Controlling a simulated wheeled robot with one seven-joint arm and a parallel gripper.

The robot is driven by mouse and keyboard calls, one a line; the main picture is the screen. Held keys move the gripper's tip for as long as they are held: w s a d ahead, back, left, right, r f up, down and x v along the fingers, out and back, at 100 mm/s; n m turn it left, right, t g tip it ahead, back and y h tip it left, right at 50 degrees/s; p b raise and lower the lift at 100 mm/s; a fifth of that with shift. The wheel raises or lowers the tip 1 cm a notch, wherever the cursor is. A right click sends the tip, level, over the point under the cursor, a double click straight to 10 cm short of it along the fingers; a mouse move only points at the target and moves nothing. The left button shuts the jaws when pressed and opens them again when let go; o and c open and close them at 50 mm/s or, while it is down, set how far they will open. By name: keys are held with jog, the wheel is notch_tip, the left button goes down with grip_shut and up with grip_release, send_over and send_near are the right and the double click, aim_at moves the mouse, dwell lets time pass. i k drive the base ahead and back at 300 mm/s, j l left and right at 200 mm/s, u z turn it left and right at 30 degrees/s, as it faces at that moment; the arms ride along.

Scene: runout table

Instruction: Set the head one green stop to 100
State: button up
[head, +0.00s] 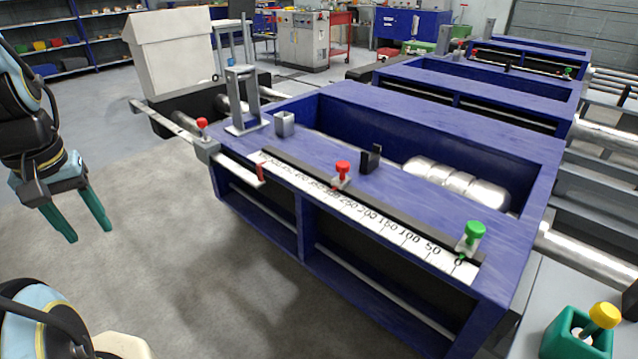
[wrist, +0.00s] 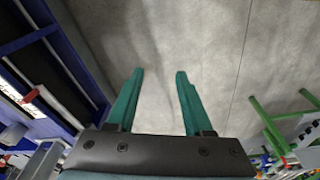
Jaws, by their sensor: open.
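The green stop (head: 472,236) sits on the scale near its right end, with its pointer close to the 0 mark. The white scale (head: 338,205) runs along the front edge of the nearest blue head (head: 340,104), with numbers rising to the left; the 100 mark lies left of the green stop. A red stop (head: 341,174) sits further left on the same rail. My gripper (head: 85,228), with green fingers, is open and empty at the far left, over the floor and well away from the scale. Its fingers (wrist: 158,98) also show spread in the wrist view.
A red-knobbed clamp (head: 203,130) and a bar stick out at the head's left corner. A black block (head: 371,159) and small grey box (head: 285,123) stand on top. A green holder with a yellow knob (head: 600,318) is at lower right. Open floor (head: 150,230) lies between my gripper and the head.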

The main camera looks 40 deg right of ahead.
aim_at(473, 230)
jog(key=j+z, duration=0.1)
jog(key=z, duration=0.65)
jog(key=j+z, duration=0.15)
jog(key=z, duration=0.6)
